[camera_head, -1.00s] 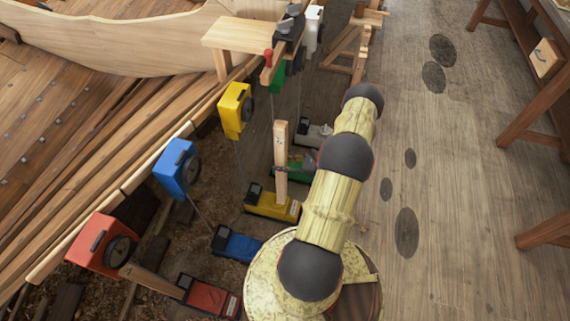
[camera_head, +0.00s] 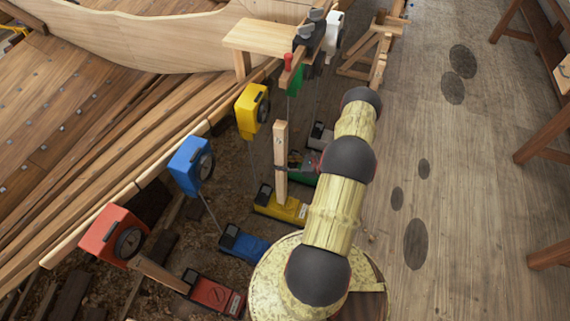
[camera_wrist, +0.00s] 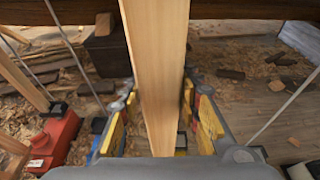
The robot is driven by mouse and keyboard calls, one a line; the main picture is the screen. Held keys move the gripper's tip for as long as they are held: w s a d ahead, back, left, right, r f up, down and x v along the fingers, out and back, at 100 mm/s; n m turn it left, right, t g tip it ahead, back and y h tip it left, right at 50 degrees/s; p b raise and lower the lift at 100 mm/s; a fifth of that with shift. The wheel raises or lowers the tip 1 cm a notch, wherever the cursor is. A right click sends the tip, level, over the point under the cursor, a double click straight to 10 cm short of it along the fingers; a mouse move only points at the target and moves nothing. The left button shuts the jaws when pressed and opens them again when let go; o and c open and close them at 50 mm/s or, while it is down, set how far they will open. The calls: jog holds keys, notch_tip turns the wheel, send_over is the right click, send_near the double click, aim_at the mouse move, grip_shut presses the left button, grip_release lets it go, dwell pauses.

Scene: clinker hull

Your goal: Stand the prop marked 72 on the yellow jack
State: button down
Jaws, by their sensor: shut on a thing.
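My gripper (camera_wrist: 160,122) is shut on a pale wooden prop, which shows upright in the head view (camera_head: 280,150) and runs up the middle of the wrist view (camera_wrist: 155,50). No number is readable on it. The yellow jack (camera_head: 290,212) sits low on the ground. The prop's lower end appears over the jack's body in the head view; I cannot tell whether they touch. In the wrist view the jaws, with yellow pads, lie on both sides of the prop, and the area beneath is mostly hidden.
A blue jack (camera_head: 245,246) and a red jack (camera_head: 216,294) stand nearer, the red one also left in the wrist view (camera_wrist: 55,138). A green jack (camera_head: 303,179) stands behind. Yellow (camera_head: 247,110) and blue (camera_head: 186,165) boxes line the hull. Floor at right is open.

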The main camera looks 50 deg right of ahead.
jog(key=f+b+x, duration=0.2)
jog(key=b+x, duration=0.3)
jog(key=x, duration=0.8)
jog(key=shift+f, duration=0.25)
dwell(1.7)
jog(key=shift+f+b, duration=0.3)
jog(key=shift+f, duration=0.1)
dwell(0.7)
jog(key=shift+w, duration=0.15)
dwell(0.6)
jog(key=c, duration=1.3)
grip_release()
jog(key=shift+o, duration=0.6)
jog(key=shift+a, duration=0.1)
